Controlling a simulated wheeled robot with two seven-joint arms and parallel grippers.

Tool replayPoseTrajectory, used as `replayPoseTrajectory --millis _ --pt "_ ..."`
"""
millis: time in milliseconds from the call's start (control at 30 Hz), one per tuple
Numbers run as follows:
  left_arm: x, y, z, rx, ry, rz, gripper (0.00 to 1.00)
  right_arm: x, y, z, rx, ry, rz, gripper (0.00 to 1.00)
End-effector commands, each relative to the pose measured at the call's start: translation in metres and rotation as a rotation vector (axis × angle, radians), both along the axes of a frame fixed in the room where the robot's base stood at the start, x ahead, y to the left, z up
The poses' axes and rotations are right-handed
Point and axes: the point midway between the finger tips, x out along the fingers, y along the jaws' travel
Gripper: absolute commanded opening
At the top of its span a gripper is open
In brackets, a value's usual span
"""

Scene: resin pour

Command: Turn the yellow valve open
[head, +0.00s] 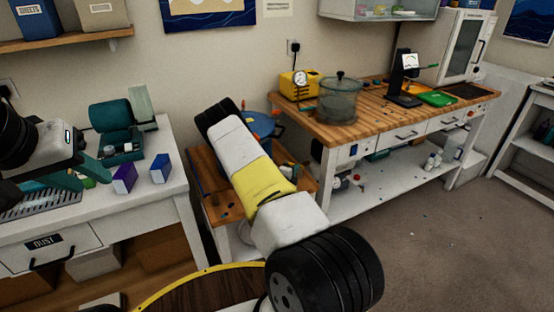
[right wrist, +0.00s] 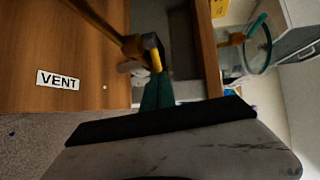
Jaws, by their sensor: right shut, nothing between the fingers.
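The yellow valve (right wrist: 155,58) shows in the right wrist view as a small yellow lever on a brass-coloured pipe fitting (right wrist: 132,46). My right gripper (right wrist: 157,78) is shut and empty, its green fingertips right at the lever. I cannot tell whether they touch it. A wooden surface beside the fitting bears a VENT label (right wrist: 58,80). In the head view my right arm hides the valve and the right gripper. My left gripper (head: 85,172) is over the white table at the left; its jaw opening is unclear.
A blue pot (head: 264,124) stands on the low wooden bench behind my right arm. The wooden-topped workbench (head: 375,118) holds a glass chamber (head: 338,100) and a yellow pump (head: 299,86). Purple (head: 125,178) and blue (head: 160,168) boxes stand on the white table (head: 172,200).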

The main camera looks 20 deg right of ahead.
Motion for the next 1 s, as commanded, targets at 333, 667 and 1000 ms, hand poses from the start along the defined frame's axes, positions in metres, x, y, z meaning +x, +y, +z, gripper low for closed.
replayPoseTrajectory --millis 333,667,1000 --pt "0.0 0.0 0.0 0.0 0.0 0.0 0.36 -0.001 -0.014 0.001 0.001 -0.001 0.136 0.0" --pt "0.0 0.0 0.0 0.0 0.0 0.0 0.36 0.007 -0.034 0.002 0.0 -0.006 0.427 0.0" --pt "0.0 0.0 0.0 0.0 0.0 0.0 0.36 0.022 -0.043 0.001 0.0 -0.002 0.664 0.0"
